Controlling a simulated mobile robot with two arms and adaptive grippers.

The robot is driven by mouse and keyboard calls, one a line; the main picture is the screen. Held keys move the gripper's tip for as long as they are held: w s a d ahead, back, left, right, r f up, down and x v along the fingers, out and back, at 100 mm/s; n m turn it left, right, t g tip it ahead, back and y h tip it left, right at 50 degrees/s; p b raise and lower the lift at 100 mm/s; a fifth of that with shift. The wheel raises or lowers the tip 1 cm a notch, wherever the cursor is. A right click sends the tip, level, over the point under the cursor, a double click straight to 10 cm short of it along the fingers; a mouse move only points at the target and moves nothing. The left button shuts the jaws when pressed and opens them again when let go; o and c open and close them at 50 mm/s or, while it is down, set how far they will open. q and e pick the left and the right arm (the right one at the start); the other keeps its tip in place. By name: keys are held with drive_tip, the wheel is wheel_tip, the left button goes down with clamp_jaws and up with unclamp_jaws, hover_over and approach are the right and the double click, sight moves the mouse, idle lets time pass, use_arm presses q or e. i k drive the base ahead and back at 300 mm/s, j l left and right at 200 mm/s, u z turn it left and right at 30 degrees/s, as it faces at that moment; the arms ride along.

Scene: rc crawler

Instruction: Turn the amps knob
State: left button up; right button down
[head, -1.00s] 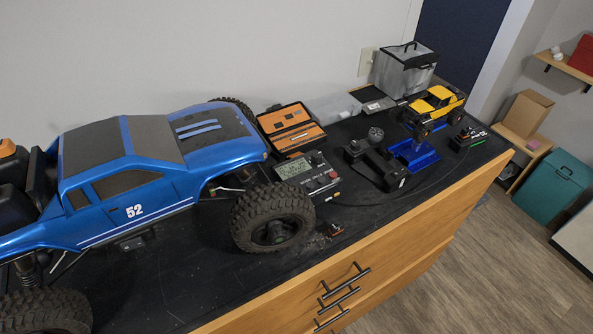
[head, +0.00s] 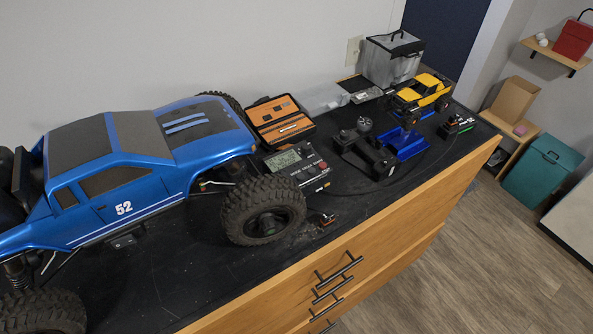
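The charger (head: 297,166) is a dark box with a lit grey-green display (head: 284,159) and small controls on its right part. It sits on the black bench top, just right of the blue crawler's front wheel. A small red knob or button (head: 322,165) shows near its right edge. The knob labels are too small to read, so I cannot tell which control is the amps knob. Neither of my grippers is in the head view.
The big blue crawler (head: 140,168) fills the left of the bench. An orange-and-black case (head: 279,121) lies behind the charger. A radio transmitter (head: 366,152), blue stand (head: 405,144) and yellow truck (head: 422,92) stand to the right. Drawers with black handles (head: 338,266) face the floor.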

sight(306, 147)
drive_tip(key=i+l+z, duration=0.1)
drive_tip(key=l, duration=0.4)
drive_tip(key=i+l+z, duration=0.15)
drive_tip(key=i+l, duration=0.15)
drive_tip(key=l, duration=0.15)
drive_tip(key=i+l+z, duration=0.1)
drive_tip(key=l, duration=0.35)
drive_tip(key=i+l+z, duration=0.15)
drive_tip(key=i+l, duration=0.2)
